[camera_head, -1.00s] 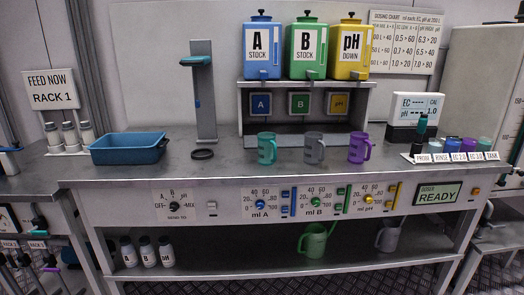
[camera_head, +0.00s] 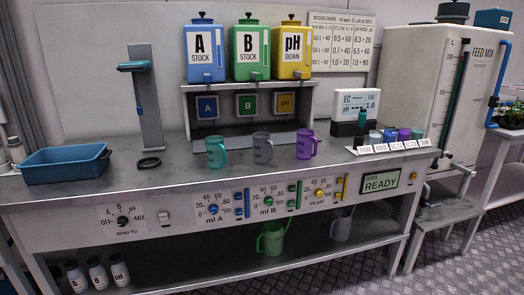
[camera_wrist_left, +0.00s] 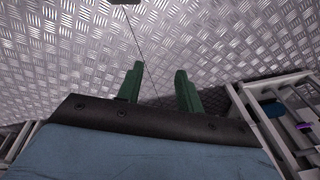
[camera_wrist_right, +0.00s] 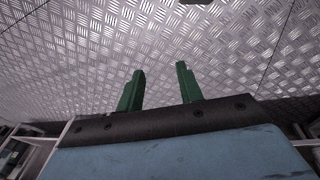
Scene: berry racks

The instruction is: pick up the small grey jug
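A small grey jug (camera_head: 262,148) stands upright on the counter, between a green jug (camera_head: 216,152) on its left and a purple jug (camera_head: 304,144) on its right. Another grey vessel (camera_head: 341,226) is on the lower shelf, partly hidden under the counter front. My left gripper (camera_wrist_left: 159,70) is open and empty above the metal floor in the left wrist view. My right gripper (camera_wrist_right: 160,70) is open and empty above the floor too. Neither gripper shows in the head view, and no jug shows in the wrist views.
Blue, green and yellow stock containers (camera_head: 248,52) stand on a raised rack behind the jugs. A blue tray (camera_head: 66,164) and a grey stand (camera_head: 146,105) are on the left. A meter (camera_head: 354,105) and labelled cups are on the right. The counter before the jugs is clear.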

